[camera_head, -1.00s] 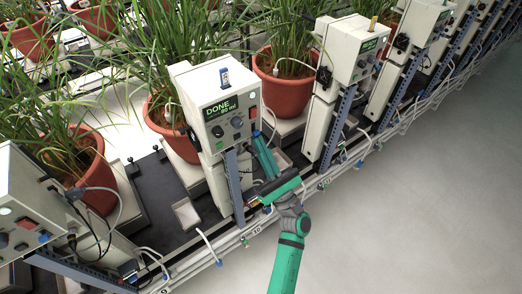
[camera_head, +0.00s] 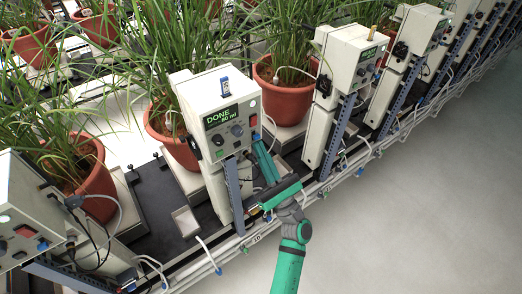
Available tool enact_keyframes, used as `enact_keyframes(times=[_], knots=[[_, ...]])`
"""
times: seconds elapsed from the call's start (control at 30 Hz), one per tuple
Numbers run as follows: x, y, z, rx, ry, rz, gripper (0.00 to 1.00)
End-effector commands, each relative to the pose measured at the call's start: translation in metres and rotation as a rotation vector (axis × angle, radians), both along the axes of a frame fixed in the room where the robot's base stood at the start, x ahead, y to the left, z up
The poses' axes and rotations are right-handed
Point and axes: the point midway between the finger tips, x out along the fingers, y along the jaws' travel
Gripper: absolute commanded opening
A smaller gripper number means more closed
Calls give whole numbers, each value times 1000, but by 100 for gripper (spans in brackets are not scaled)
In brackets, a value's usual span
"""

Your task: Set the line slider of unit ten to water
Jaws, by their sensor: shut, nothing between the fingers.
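Unit ten's control box (camera_head: 232,115) is pale, with a lit display reading DONE and 60 ml, dark knobs and a red switch. Its number label (camera_head: 257,239) is on the rail below. A small blue piece (camera_head: 256,136), possibly the line slider, shows at the lower right of the box's face. It is too small to read its setting. My gripper (camera_head: 258,145) is shut and empty. Its long teal fingers point up at the face, with the tips just below the blue piece. I cannot tell whether they touch it.
Neighbouring boxes stand left (camera_head: 28,215) and right (camera_head: 355,55). Potted plants (camera_head: 172,135) fill the back. Pipes and hoses (camera_head: 205,252) run along the front. The grey floor (camera_head: 430,210) at right is clear.

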Motion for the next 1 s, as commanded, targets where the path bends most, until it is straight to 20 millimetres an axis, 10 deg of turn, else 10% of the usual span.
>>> enact_keyframes(times=[0.5,1.0], knots=[[-41,-32,-84,2,11,-4,0],[-58,-40,-104,0,9,3,0]])
